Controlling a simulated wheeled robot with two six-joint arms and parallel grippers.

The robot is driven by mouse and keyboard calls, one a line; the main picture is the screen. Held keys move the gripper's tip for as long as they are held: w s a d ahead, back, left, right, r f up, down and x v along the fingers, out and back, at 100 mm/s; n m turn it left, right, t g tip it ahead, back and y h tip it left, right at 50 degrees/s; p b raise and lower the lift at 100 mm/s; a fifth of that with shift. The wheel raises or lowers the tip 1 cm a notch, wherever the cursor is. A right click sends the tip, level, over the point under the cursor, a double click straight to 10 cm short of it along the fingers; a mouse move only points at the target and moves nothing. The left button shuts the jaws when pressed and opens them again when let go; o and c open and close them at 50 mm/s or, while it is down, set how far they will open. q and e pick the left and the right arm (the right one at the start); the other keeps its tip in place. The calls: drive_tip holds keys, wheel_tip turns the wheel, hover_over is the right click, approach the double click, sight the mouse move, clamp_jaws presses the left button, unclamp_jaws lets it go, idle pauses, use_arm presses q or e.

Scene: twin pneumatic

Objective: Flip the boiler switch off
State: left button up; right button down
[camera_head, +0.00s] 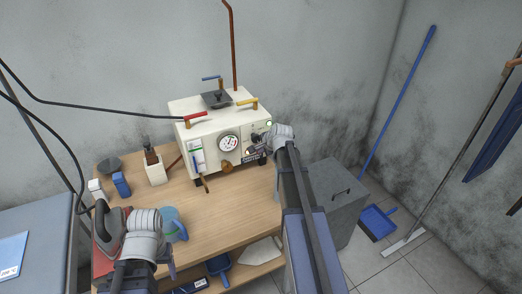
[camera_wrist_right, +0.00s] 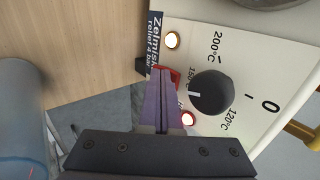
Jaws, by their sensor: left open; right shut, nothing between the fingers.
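The boiler (camera_head: 213,112) is a cream box at the back of the wooden table. Its front panel fills the right of the right wrist view (camera_wrist_right: 252,62), with a black dial (camera_wrist_right: 212,92) and two lit lamps. A red switch (camera_wrist_right: 174,77) shows beside the dial, partly hidden by my right fingertips. My right gripper (camera_wrist_right: 160,75) is shut and empty, its tips at the switch; contact is unclear. In the head view it is at the panel's right side (camera_head: 262,143). My left gripper (camera_head: 145,222) is open near the red iron (camera_head: 107,228); its fingers are largely hidden.
A teal container (camera_head: 172,224) stands beside my left wrist. A blue item (camera_head: 121,184) and a cream holder (camera_head: 154,168) are at the table's left. A grey bin (camera_head: 337,200) stands right of the table (camera_head: 215,212). The table's middle is clear.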

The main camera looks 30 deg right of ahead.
use_arm(q)
wheel_tip(320, 180, up, 8)
drive_tip(key=p, duration=0.8)
drive_tip(key=shift+s+d, duration=0.2)
drive_tip(key=shift+s, duration=0.05)
use_arm(e)
drive_tip(key=v, duration=1)
drive_tip(key=shift+w+r, duration=0.25)
drive_tip(key=shift+w, duration=0.05)
use_arm(q)
drive_tip(key=shift+c, duration=0.3)
